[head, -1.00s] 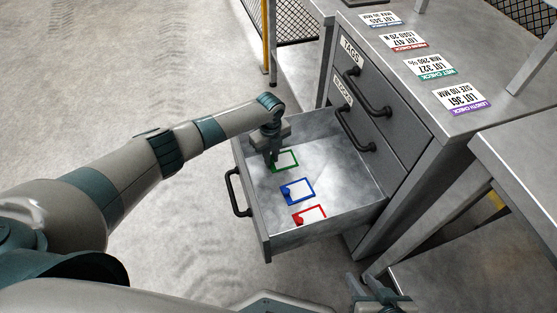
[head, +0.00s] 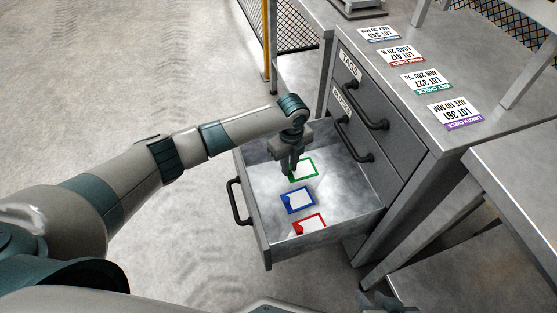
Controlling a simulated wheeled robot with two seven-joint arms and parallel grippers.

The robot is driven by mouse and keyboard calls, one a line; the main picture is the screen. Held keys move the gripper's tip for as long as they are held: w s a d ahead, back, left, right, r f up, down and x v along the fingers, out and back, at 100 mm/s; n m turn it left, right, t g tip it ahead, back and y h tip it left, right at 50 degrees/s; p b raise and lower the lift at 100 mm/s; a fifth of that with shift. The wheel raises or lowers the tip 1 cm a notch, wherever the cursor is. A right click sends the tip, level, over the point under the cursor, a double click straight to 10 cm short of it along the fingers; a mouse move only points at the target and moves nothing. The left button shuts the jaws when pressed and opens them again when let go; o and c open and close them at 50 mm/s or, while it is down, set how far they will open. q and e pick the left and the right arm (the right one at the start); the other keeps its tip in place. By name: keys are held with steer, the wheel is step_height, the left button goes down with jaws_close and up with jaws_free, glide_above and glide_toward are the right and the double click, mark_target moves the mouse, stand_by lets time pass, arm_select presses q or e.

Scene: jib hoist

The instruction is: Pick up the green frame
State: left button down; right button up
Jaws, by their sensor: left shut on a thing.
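The green frame (head: 306,178) is a small rectangle with a pale inside, seen in the open drawer (head: 340,222) at its far end. My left gripper (head: 291,172) reaches down over the drawer and is shut on the left edge of the green frame. The fingers hide that edge. I cannot tell how far the frame is above the drawer floor. My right gripper (head: 388,303) shows only in part at the bottom edge, right of the drawer, and its jaws are unclear.
A blue frame (head: 302,209) and a red frame (head: 308,217) lie nearer in the same drawer. The drawer's walls and front handle (head: 236,203) surround them. The cabinet (head: 400,150) with closed drawers stands to the right, with printed cards (head: 455,113) on top.

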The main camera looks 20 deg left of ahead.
arm_select(q)
steer(key=shift+s+d+r, duration=0.45)
steer(key=shift+d+r, duration=0.05)
steer(key=shift+d, duration=0.25)
steer(key=shift+s+d+r, duration=0.4)
steer(key=shift+d+r, duration=0.1)
steer(key=shift+d, duration=0.2)
steer(key=shift+r, duration=0.1)
